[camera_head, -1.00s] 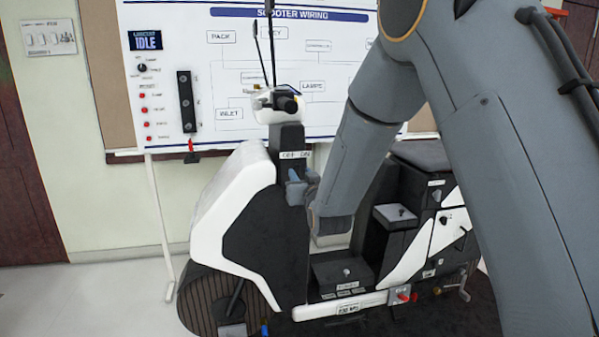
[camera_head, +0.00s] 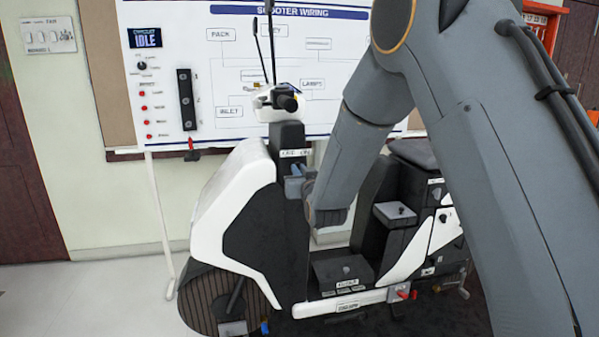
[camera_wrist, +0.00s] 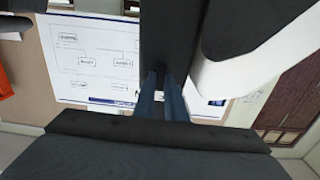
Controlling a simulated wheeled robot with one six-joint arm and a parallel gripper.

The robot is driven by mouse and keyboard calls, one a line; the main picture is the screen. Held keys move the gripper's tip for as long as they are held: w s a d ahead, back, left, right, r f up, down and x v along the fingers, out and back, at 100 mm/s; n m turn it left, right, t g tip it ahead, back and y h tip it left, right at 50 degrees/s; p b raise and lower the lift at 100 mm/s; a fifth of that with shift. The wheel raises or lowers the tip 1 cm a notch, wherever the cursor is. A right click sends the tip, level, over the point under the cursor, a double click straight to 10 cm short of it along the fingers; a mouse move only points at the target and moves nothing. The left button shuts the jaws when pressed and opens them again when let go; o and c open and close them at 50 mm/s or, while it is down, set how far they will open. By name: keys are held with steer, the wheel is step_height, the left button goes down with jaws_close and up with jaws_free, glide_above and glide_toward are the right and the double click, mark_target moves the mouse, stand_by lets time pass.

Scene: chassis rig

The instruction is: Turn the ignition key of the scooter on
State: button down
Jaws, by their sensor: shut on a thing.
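The white and black scooter (camera_head: 250,215) stands side-on in front of the board. A small "OFF ON" label (camera_head: 296,153) sits on its black steering column (camera_head: 290,137). My gripper (camera_head: 293,187) is at the column face just below this label. In the wrist view its two blue fingers (camera_wrist: 164,98) are nearly together, their tips against the dark column (camera_wrist: 168,40). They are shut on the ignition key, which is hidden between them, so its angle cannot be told.
A wiring board (camera_head: 225,70) stands behind the scooter, with a small display (camera_head: 145,38) reading IDLE. The handlebar grip (camera_head: 287,102) and mirror stalks rise above my gripper. The scooter's seat (camera_head: 415,152) is to the right, partly behind my arm. Pale floor is clear at left.

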steer(key=shift+m, duration=0.3)
steer(key=m+b, duration=0.3)
steer(key=m, duration=0.2)
steer(key=m+b, duration=0.4)
steer(key=m, duration=0.2)
steer(key=shift+d+f, duration=0.15)
steer(key=shift+d, duration=0.05)
stand_by(0.4)
steer(key=c, duration=1.8)
jaws_free()
steer(key=v, duration=0.7)
steer(key=shift+s+b, duration=0.35)
steer(key=shift+d, duration=0.15)
